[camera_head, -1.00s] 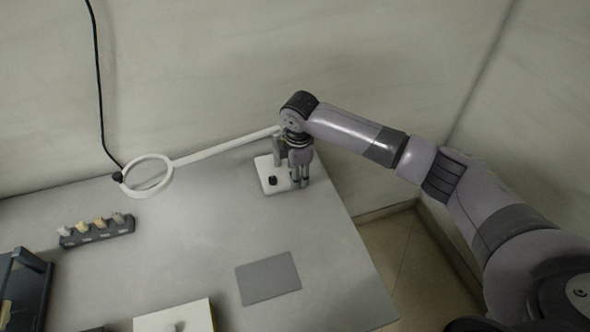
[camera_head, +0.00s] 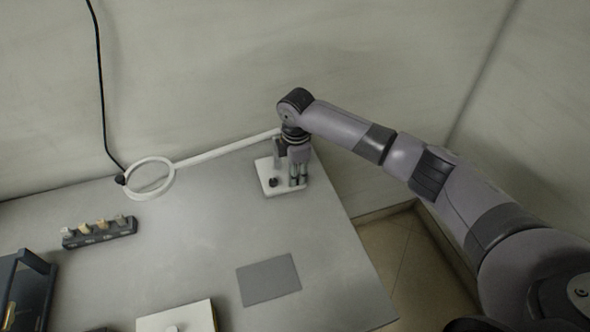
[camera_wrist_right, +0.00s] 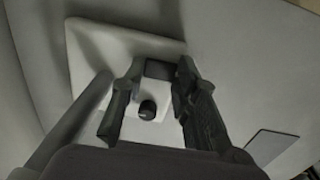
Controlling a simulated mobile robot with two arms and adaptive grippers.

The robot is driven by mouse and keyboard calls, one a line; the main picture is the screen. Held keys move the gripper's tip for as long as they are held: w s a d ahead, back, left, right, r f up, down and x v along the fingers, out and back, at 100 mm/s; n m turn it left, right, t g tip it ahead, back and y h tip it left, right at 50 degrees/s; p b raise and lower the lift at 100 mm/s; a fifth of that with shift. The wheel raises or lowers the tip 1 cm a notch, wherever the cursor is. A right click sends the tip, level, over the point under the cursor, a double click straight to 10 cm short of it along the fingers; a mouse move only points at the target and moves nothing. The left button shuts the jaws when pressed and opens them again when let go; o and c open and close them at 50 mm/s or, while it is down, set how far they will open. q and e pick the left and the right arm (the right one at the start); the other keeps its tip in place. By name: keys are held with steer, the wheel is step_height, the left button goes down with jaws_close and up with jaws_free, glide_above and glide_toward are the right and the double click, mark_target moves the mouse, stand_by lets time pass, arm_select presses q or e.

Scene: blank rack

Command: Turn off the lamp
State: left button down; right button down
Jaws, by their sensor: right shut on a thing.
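The white lamp has a ring head (camera_head: 167,163) at the left, a long thin arm (camera_head: 228,149) and a square base (camera_head: 262,168) near the table's back right corner. A round black knob (camera_head: 272,182) stands on the base; it also shows in the right wrist view (camera_wrist_right: 147,110). My right gripper (camera_head: 298,182) points down over the right part of the base. In the right wrist view its fingertips (camera_wrist_right: 160,70) are on either side of a small dark block (camera_wrist_right: 158,68) on the base. I cannot tell whether the ring is lit. My left gripper is out of view.
A dark rack (camera_head: 100,232) with several small pieces stands at the left. The table's middle is clear.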

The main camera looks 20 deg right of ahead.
stand_by(0.3)
steer(key=c, duration=1.2)
jaws_free()
steer(key=shift+c, duration=0.2)
step_height(320, 180, up, 12)
steer(key=shift+s, duration=0.15)
